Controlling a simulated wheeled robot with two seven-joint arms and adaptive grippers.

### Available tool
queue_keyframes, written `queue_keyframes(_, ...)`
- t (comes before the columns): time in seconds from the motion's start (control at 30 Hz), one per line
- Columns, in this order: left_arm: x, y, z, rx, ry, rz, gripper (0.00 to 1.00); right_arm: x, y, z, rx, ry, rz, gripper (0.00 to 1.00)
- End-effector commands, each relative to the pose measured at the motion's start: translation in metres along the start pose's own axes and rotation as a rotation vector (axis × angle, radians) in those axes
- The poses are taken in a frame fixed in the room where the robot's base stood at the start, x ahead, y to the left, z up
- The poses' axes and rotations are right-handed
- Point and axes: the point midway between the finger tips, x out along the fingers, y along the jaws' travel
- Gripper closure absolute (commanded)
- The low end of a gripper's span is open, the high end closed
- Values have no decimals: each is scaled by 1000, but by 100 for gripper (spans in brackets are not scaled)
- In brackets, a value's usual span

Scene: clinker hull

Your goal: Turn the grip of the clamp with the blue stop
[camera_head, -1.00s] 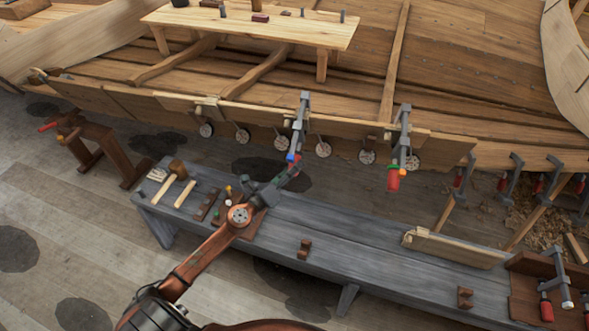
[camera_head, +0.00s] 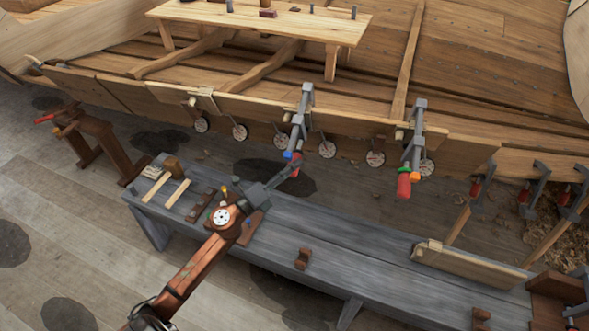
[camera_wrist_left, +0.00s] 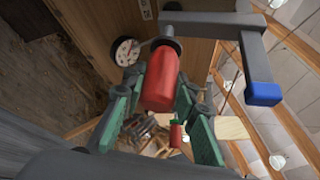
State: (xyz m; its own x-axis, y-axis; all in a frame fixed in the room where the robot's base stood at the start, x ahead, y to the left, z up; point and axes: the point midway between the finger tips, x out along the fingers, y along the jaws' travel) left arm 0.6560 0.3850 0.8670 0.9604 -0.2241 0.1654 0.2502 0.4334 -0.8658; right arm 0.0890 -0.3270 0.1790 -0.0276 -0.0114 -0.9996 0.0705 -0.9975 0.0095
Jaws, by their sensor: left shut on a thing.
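The grey clamp (camera_head: 304,112) with the blue stop (camera_head: 289,155) hangs on the hull's plank edge. Its red grip (camera_head: 296,171) points down toward the bench. In the left wrist view, the red grip (camera_wrist_left: 161,82) fills the middle and the blue stop (camera_wrist_left: 263,94) is at the right. My left gripper (camera_head: 293,168) is shut on the red grip, with its green-padded fingers (camera_wrist_left: 160,105) on either side of it. The fingers partly hide the grip in the head view. My right gripper is not in view.
Another clamp (camera_head: 418,130) with a red grip and orange stop hangs to the right. Round white-faced discs line the hull's lower edge.

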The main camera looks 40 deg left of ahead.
Motion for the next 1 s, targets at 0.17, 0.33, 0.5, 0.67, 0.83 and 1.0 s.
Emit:
queue_keyframes(0.17, 0, 0, 0, -5, -1, -3, 98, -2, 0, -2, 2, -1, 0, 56)
queue_keyframes(0.33, 0, 0, 1, -4, -1, -2, 98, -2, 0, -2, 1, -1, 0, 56)
queue_keyframes(0.5, 0, 0, 1, -4, -1, -2, 62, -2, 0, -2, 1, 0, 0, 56)
queue_keyframes(0.67, 0, 0, 0, -3, 0, -2, 56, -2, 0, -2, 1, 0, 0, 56)
queue_keyframes(0.83, 0, 0, 0, -4, 0, -2, 56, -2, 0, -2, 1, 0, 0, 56)
queue_keyframes(1.0, -10, 0, 0, -6, 0, -2, 56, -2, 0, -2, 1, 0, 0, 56)
